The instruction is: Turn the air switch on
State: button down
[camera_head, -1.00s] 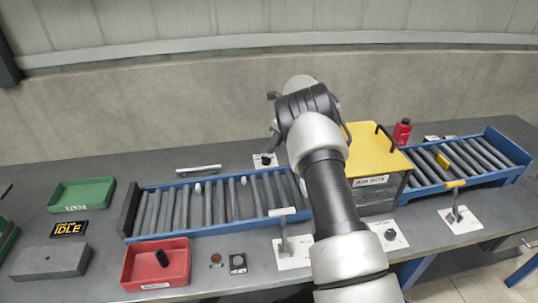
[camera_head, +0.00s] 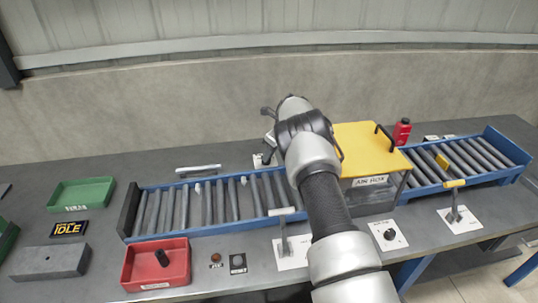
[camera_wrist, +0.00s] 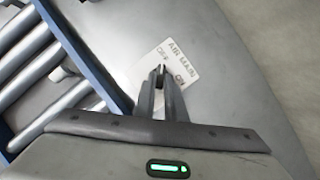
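The air switch's white plate (camera_wrist: 172,62), lettered AIR MAIN, OFF and ON, lies flat on the bench beyond the blue conveyor rail in the wrist view. In the head view only a sliver of this plate (camera_head: 257,161) shows beside my arm. My gripper (camera_wrist: 158,72) points down over the plate, its two dark fingertips close together with a narrow gap. The switch's knob is hidden at or behind the fingertips. I cannot tell whether the fingers touch or grip it.
The roller conveyor (camera_head: 160,237) runs in front of the switch. A yellow-topped box (camera_head: 362,140) stands close on the right of my arm. A white-handled lever (camera_head: 284,240) stands at the front. A red bottle (camera_head: 401,132) stands behind the box.

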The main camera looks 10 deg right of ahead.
dwell(0.3)
jog(key=m+p, duration=0.1)
jog(key=m+h, duration=0.1)
jog(key=m, duration=0.1)
jog(key=m+t+p, duration=0.1)
jog(key=shift+s+a+r+m+h+p, duration=0.1)
jog(key=shift+s+a+m+h+p, duration=0.2)
jog(key=shift+m, duration=0.1)
jog(key=m, duration=0.1)
jog(key=m+h+p, duration=0.1)
jog(key=m, duration=0.1)
jog(key=m+h+p, duration=0.1)
jog(key=m, duration=0.1)
jog(key=shift+a, duration=0.35)
jog(key=m, duration=0.2)
jog(key=m+h+b, duration=0.1)
jog(key=shift+w+a+f+m, duration=0.1)
jog(key=shift+a+f+m, duration=0.1)
jog(key=shift+f+m, duration=0.2)
jog(key=m+b, duration=0.1)
jog(key=m+h+b, duration=0.1)
jog(key=m+b, duration=0.1)
jog(key=shift+w+a+r+g, duration=0.1)
jog(key=shift+w+a+g, duration=0.05)
jog(key=shift+g, duration=0.25)
jog(key=shift+m+h+b, duration=0.3)
jog(key=shift+m+h, duration=0.1)
jog(key=shift+m, duration=0.3)
jog(key=shift+a+r, duration=0.1)
